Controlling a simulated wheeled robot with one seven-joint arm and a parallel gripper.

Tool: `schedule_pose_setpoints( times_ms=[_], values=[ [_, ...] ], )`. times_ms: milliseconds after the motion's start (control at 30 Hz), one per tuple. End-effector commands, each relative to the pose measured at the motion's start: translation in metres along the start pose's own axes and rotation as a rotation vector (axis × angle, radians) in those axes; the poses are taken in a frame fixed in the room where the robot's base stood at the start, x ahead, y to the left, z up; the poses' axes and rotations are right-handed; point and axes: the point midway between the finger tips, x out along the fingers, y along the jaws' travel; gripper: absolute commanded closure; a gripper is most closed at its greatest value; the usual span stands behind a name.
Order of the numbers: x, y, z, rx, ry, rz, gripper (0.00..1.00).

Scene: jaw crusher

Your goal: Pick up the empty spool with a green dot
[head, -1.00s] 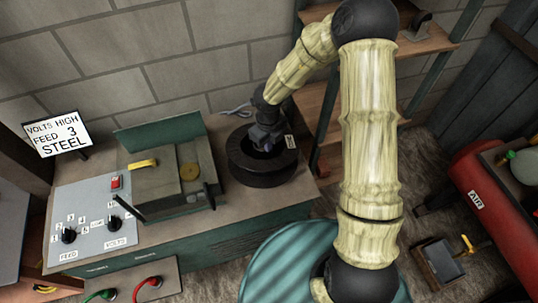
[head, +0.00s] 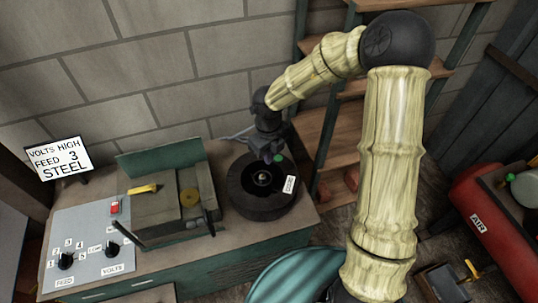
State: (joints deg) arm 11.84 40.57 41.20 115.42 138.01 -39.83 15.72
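The black spool (head: 243,200) lies flat on the bench top, right of the green-grey machine. A white label (head: 289,184) shows on its right side and a shiny hub at its centre. A small green dot (head: 278,158) shows at its far rim, close to my gripper; I cannot tell for certain that it is on the spool. My gripper (head: 272,150) is at the spool's far edge, pointing down, clear of the hub. Its fingers are dark and small, so I cannot tell whether they are open or touching the spool.
A sign (head: 58,158) stands at the left. Wooden shelves (head: 335,130) rise right of the bench. A red air tank (head: 490,220) is far right.

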Motion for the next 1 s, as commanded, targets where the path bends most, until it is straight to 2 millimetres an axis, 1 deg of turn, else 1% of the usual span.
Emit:
schedule_pose_setpoints(
  times_ms=[33,167,200,267,300,400,667,767,867,1000],
  values=[
    [0.0,0.0,0.0,0.0,0.001,0.0,0.9],
    [0.0,0.0,0.0,0.0,0.001,0.0,0.65],
    [0.0,0.0,0.0,0.0,0.001,0.0,0.57],
    [0.0,0.0,0.0,0.0,0.0,0.0,0.45],
    [0.0,0.0,0.0,0.0,0.0,0.0,0.37],
    [0.0,0.0,0.0,0.0,0.0,0.0,0.2],
    [0.0,0.0,0.0,0.0,0.0,0.0,0.2],
    [-0.003,-0.001,0.0,0.001,-0.001,-0.001,0.2],
    [-0.012,-0.001,0.0,0.003,-0.003,-0.001,0.2],
    [-0.034,-0.001,0.0,0.002,-0.003,-0.002,0.2]
  ],
)
